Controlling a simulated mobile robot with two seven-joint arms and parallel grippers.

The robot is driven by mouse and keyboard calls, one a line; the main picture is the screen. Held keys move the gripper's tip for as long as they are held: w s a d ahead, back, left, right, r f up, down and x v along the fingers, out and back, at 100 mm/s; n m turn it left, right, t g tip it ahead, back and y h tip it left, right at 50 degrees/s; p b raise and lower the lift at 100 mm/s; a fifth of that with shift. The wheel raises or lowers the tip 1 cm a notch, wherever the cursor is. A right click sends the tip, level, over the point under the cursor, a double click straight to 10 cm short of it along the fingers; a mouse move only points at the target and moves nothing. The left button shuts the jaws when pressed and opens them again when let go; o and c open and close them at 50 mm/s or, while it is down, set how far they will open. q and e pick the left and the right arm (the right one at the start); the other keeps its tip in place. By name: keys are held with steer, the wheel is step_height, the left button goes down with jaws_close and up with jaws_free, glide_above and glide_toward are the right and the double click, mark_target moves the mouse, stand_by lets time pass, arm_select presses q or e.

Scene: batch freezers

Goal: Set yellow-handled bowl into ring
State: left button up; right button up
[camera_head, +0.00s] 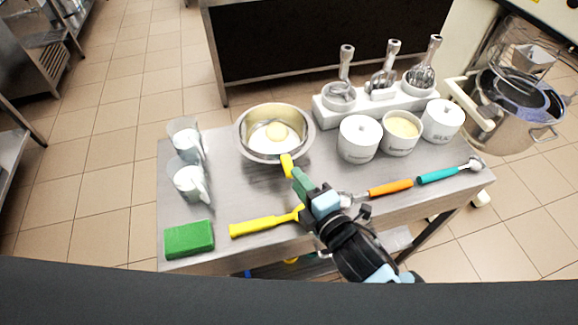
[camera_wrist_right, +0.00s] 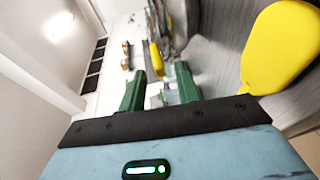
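The steel bowl (camera_head: 243,146) with a yellow handle (camera_head: 287,163) stands on the table, a pale round lump inside it. The handle points toward my right gripper (camera_head: 301,184), whose green fingers are by its end. In the wrist view the right gripper's fingers (camera_wrist_right: 158,84) are apart, and the yellow handle (camera_wrist_right: 156,59) shows in the gap, with space on both sides. The bowl is blurred there. I cannot tell for sure which thing is the ring; a pale bracket (camera_head: 463,105) reaches round the machine's steel pot (camera_head: 506,128) at the right. My left gripper is not seen.
A yellow-handled tool (camera_head: 262,225) lies left of my gripper; orange (camera_head: 390,188) and teal (camera_head: 436,175) handles lie right. A green sponge (camera_head: 189,239) and two clear jugs (camera_head: 189,181) stand left. White tubs (camera_head: 358,138) and a tool holder (camera_head: 372,105) fill the back right.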

mark_target(289, 167)
steer(key=x, duration=0.3)
steer(key=shift+r, duration=0.15)
steer(key=shift+x, duration=1.1)
jaws_close()
steer(key=c, duration=0.5)
jaws_free()
steer(key=shift+c, duration=0.2)
jaws_close()
